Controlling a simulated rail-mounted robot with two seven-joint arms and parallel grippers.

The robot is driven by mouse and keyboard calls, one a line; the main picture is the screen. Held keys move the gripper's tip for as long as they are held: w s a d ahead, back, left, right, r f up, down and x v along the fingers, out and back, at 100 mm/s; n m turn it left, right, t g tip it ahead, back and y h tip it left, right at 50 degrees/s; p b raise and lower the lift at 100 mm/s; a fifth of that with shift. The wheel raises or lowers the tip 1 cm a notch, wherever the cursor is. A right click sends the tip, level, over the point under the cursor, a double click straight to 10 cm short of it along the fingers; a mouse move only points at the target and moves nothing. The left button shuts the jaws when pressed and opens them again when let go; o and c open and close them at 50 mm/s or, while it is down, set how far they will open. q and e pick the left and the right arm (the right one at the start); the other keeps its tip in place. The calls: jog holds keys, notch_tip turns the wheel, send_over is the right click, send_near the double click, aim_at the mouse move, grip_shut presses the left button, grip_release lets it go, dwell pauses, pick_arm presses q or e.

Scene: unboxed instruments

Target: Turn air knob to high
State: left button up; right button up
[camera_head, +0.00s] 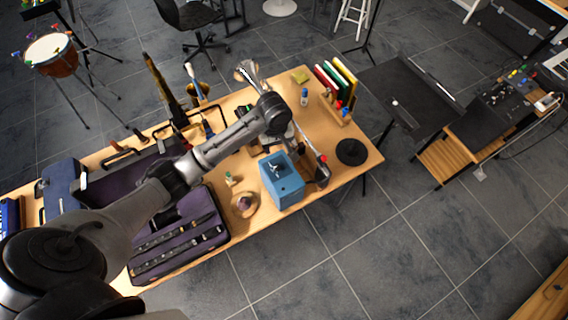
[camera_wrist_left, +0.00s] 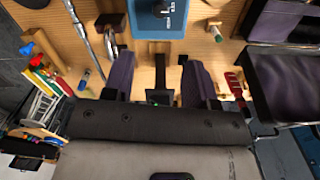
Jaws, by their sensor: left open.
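The blue box (camera_head: 286,184) stands near the front edge of the wooden table, right of centre in the head view. In the left wrist view the blue box (camera_wrist_left: 140,24) is at the top edge, partly cut off. A round dark knob (camera_wrist_left: 163,8) shows on its face with white lettering beside it, too small to read surely. My left gripper (camera_head: 281,139) is behind the box in the head view, partly hidden by my own wrist. In the left wrist view its two fingers are apart with nothing held between them (camera_wrist_left: 158,75), and they are apart from the knob. My right gripper is not seen.
A chrome stand with a red tip (camera_head: 323,159) is close to the box's right.

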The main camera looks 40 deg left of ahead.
aim_at(277, 166)
pick_arm(q)
notch_tip(277, 166, down, 14)
jog(key=shift+r+n+b, duration=0.1)
jog(key=shift+n+b, duration=0.2)
jog(key=shift+n, duration=0.7)
jog(key=shift+c, duration=0.5)
jog(key=c, duration=0.8)
jog(key=shift+r, duration=0.1)
